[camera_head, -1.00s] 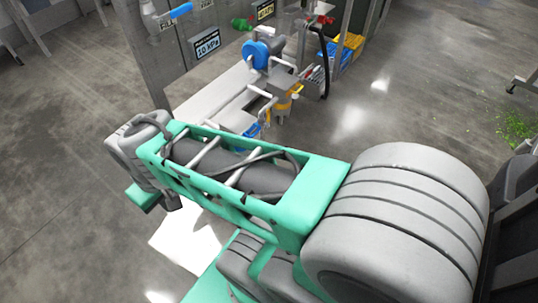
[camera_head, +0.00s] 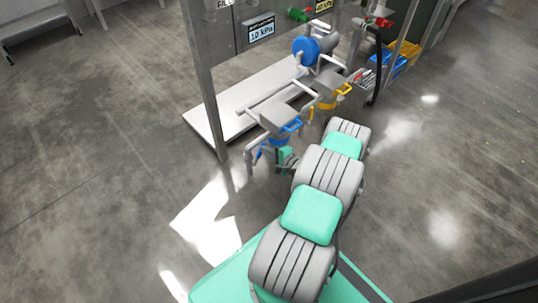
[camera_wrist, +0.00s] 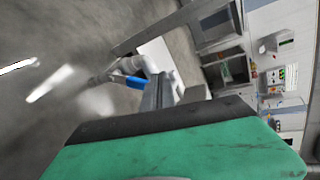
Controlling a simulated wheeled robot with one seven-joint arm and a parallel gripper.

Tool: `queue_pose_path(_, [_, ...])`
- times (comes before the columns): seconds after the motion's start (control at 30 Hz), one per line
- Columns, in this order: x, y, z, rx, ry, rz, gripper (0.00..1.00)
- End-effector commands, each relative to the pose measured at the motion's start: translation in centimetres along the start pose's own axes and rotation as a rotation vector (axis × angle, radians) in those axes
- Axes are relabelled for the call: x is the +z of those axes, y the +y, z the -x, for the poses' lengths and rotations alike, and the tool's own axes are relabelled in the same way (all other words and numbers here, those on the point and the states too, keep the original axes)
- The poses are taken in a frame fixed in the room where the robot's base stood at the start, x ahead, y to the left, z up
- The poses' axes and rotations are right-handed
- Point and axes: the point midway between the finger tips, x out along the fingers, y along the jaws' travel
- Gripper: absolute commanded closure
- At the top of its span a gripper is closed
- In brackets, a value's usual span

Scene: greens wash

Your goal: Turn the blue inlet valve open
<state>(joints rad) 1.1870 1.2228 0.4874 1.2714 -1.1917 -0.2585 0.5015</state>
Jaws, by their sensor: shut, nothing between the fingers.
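A blue valve lever (camera_head: 292,125) shows on the grey pipework at the near end of the white-based stand in the head view, with another blue part (camera_head: 259,153) just below left. In the wrist view a blue lever (camera_wrist: 135,82) sits on a pale pipe just beyond and left of my fingers; I cannot tell for certain which of the blue parts it is. My gripper (camera_wrist: 160,88) is shut and empty, its grey fingers pointing towards the pipework. In the head view its green hand (camera_head: 285,155) is beside the pipes, with its fingertips hidden. Contact cannot be seen.
A yellow lever (camera_head: 344,89) and a blue round wheel (camera_head: 305,50) are farther along the stand. A display (camera_head: 262,29) reads 10 kPa. A grey post (camera_head: 203,85) rises left of the pipes. Yellow and blue crates (camera_head: 385,68) stand behind.

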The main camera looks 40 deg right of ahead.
Motion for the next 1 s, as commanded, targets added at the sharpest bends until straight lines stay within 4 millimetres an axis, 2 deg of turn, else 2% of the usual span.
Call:
queue_pose_path(0.03, [-1.9, 2.7, 1.4, -0.067, 0.069, -0.102, 1.0])
queue_pose_path(0.1, [-3.8, 4.8, 3.2, -0.152, 0.147, -0.209, 1.0])
queue_pose_path(0.2, [-5.2, 6.5, 4.9, -0.231, 0.216, -0.3, 1.0])
queue_pose_path(0.3, [-5.7, 6.9, 5.2, -0.259, 0.237, -0.328, 1.0])
queue_pose_path(0.47, [-6.2, 6.7, 3.2, -0.257, 0.235, -0.326, 1.0])
queue_pose_path(0.83, [-8.3, 5.1, -4.5, -0.257, 0.234, -0.323, 1.0])
queue_pose_path(0.9, [-6.7, 4.4, -3.8, -0.254, 0.235, -0.331, 1.0])
queue_pose_path(1.0, [-5.4, 4.0, -3.6, -0.255, 0.236, -0.329, 1.0])
